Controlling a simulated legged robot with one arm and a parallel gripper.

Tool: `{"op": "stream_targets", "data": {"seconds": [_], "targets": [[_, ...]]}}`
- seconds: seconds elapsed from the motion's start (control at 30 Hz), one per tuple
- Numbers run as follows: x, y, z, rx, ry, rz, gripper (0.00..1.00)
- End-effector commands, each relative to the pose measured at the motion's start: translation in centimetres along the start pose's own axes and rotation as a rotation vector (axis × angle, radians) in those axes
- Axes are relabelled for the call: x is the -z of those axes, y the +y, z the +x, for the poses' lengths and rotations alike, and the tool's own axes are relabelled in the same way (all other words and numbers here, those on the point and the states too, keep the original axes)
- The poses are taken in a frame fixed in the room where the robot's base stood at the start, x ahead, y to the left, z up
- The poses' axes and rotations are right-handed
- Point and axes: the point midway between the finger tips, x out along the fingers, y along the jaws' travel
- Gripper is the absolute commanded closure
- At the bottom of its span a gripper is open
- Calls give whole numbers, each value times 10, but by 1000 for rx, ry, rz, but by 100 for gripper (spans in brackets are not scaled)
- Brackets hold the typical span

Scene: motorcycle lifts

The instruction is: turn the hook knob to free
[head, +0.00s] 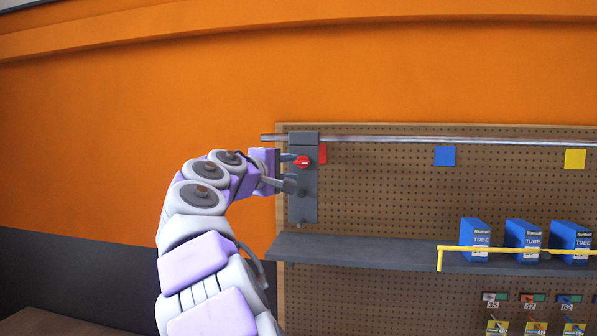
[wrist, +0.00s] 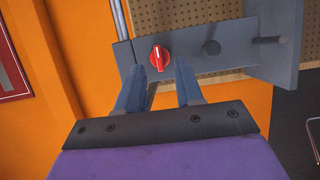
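The hook knob (head: 302,162) is red and sits on a grey vertical plate (head: 303,210) at the left end of the pegboard. In the wrist view the knob (wrist: 160,58) shows a pale pointer line running roughly up and down the picture. My gripper (head: 289,171) is open in front of the plate. In the wrist view its two blue-grey fingers (wrist: 159,72) stand apart, with the knob just beyond and between their tips. I cannot tell whether a finger touches the knob. Dark pegs (wrist: 211,47) stick out of the same plate to the right of the knob.
A metal rail (head: 430,140) runs along the pegboard top past the plate. Red, blue (head: 445,156) and yellow (head: 575,159) tags line up below it. A grey shelf (head: 350,247) with blue tube boxes (head: 475,240) and a yellow bar (head: 490,248) is lower right.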

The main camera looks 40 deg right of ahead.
Motion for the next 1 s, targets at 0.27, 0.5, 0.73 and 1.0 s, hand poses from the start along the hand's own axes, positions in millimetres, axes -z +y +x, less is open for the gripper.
{"op": "stream_targets", "data": {"seconds": [0.27,0.5,0.73,1.0], "targets": [[2,-1,-62,-3,3,2,64],[3,-2,-96,1,4,-1,64],[3,-3,-105,3,2,-1,64],[3,-2,-107,2,2,-2,64]]}}
